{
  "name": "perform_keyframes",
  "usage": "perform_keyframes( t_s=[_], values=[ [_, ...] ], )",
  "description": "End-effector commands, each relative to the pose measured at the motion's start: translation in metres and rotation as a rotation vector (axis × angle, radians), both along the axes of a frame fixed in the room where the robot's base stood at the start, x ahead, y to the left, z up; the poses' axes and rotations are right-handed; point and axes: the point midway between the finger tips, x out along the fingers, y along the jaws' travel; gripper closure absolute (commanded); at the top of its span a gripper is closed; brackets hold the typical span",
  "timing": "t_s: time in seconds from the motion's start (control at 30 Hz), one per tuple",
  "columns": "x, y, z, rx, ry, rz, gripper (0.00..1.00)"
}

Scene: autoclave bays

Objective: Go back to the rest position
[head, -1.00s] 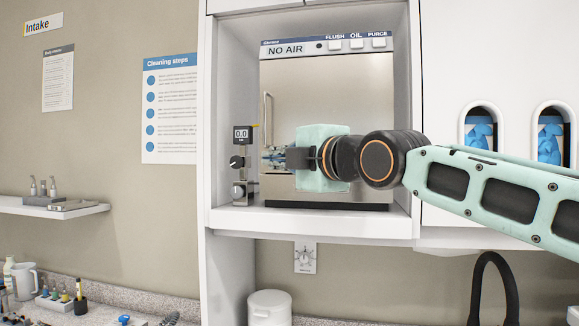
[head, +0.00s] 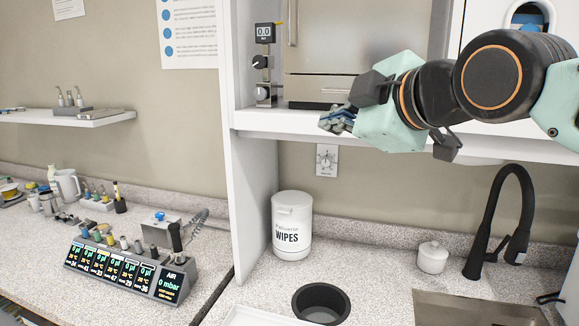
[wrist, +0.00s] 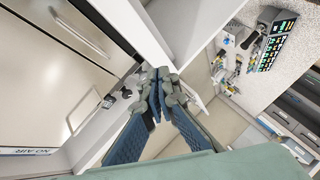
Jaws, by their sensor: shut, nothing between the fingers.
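My gripper (head: 338,119) is in the upper middle of the head view, in front of the lower edge of the white wall cabinet. Its fingers point left and are together, with nothing between them. In the wrist view my gripper (wrist: 160,82) shows its blue-padded fingers meeting at the tips, above a cabinet edge. The autoclave (head: 330,50) with a steel door sits in the cabinet bay behind my arm. My wrist and arm fill the upper right of the head view.
A gauge with knobs (head: 264,62) stands left of the autoclave. Below are a wipes tub (head: 291,228), a dark round bin opening (head: 321,303), a lidded white jar (head: 432,258), a black tap (head: 498,215) and a sink. A control unit with displays (head: 125,270) is on the left counter.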

Motion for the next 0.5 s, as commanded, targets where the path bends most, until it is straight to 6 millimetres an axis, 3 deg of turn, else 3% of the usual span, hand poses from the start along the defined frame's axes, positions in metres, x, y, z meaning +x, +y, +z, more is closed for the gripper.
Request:
perform_keyframes(
  t_s=[0.5],
  values=[
    [-0.113,-0.050,-0.184,0.501,0.683,-0.684,1.00]
  ],
)
